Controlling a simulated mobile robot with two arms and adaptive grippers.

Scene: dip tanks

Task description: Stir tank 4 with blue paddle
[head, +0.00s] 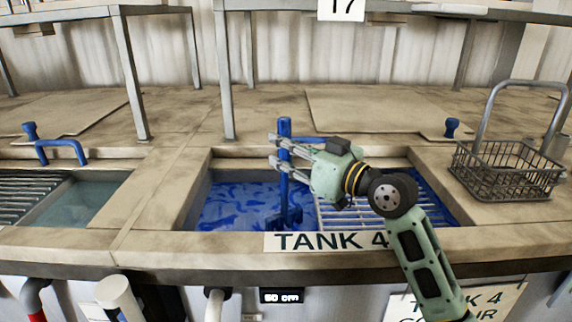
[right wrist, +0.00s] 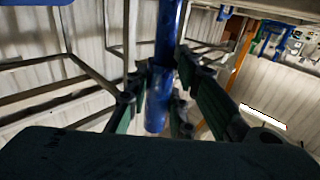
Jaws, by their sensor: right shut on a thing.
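The blue paddle (head: 284,185) stands about upright over the left part of tank 4 (head: 190,205), with its lower end at the blue liquid (head: 235,203). How deep it reaches is hard to tell, blue on blue. My right gripper (head: 281,152) is shut on the upper shaft, reaching in from the right above the tank. In the right wrist view the blue shaft (right wrist: 167,35) runs between the fingers (right wrist: 155,88). The sign "TANK 4" (head: 325,241) is on the front rim. My left gripper is not in view.
A metal grating (head: 345,213) covers part of tank 4, right of the paddle. A wire basket (head: 510,170) stands on the right rim. A neighbouring tank (head: 85,200) with greenish liquid is at left, with a blue handle (head: 62,147) behind it. Shelf legs (head: 225,70) rise behind.

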